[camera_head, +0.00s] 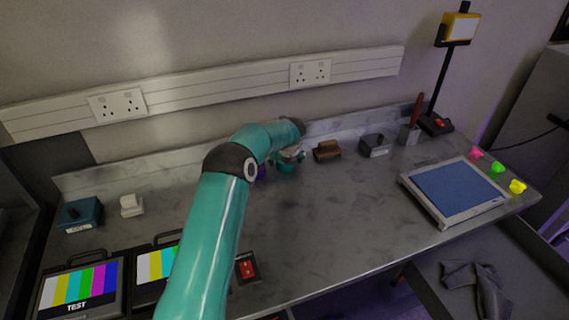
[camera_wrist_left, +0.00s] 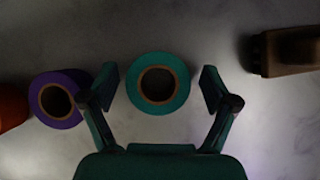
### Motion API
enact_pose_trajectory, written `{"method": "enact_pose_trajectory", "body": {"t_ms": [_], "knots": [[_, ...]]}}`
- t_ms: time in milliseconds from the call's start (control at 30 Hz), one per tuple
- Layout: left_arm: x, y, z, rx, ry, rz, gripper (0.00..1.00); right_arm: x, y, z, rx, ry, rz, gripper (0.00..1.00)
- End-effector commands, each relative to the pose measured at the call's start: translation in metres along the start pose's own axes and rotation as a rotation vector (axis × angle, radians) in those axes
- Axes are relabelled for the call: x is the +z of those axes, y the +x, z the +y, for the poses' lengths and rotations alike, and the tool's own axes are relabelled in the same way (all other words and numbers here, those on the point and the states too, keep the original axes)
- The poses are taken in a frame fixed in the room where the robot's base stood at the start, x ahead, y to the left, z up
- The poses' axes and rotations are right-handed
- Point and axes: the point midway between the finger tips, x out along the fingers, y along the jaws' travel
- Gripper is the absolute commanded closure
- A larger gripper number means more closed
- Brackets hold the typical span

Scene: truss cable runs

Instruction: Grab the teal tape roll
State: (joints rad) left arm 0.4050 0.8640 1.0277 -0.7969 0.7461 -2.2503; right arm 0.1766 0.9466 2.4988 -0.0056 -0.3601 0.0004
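The teal tape roll (camera_wrist_left: 180,92) lies flat on the grey bench in the left wrist view, with a brown core. My left gripper (camera_wrist_left: 159,74) is open, with one finger on each side of the roll and a visible gap to each. In the head view the roll (camera_head: 286,168) shows partly below my left gripper (camera_head: 288,155), at the middle of the bench towards the wall. I cannot tell the fingertips' exact height above the bench. My right gripper is not in view.
A purple tape roll (camera_wrist_left: 73,82) lies close to the left finger, with an orange object (camera_wrist_left: 10,108) beyond it. A brown object (camera_head: 327,151) stands to the right. A blue-topped panel (camera_head: 447,222) is further right.

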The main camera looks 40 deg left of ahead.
Motion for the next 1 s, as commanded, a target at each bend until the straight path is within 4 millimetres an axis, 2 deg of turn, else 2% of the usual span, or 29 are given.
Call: {"method": "enact_pose_trajectory", "body": {"t_ms": [33,300,333,733,1000], "knots": [[0.000,0.000,0.000,0.000,0.000,0.000,0.27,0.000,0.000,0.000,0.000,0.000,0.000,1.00],[0.000,0.000,0.000,0.000,0.000,0.000,0.72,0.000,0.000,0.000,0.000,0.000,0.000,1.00],[0.000,0.000,0.000,0.000,0.000,-0.001,0.75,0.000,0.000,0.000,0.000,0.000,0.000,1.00],[0.004,-0.005,0.000,0.000,-0.001,-0.002,0.75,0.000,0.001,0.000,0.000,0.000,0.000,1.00],[0.019,-0.032,0.001,-0.001,-0.002,-0.005,0.75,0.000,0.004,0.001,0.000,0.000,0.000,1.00]]}}
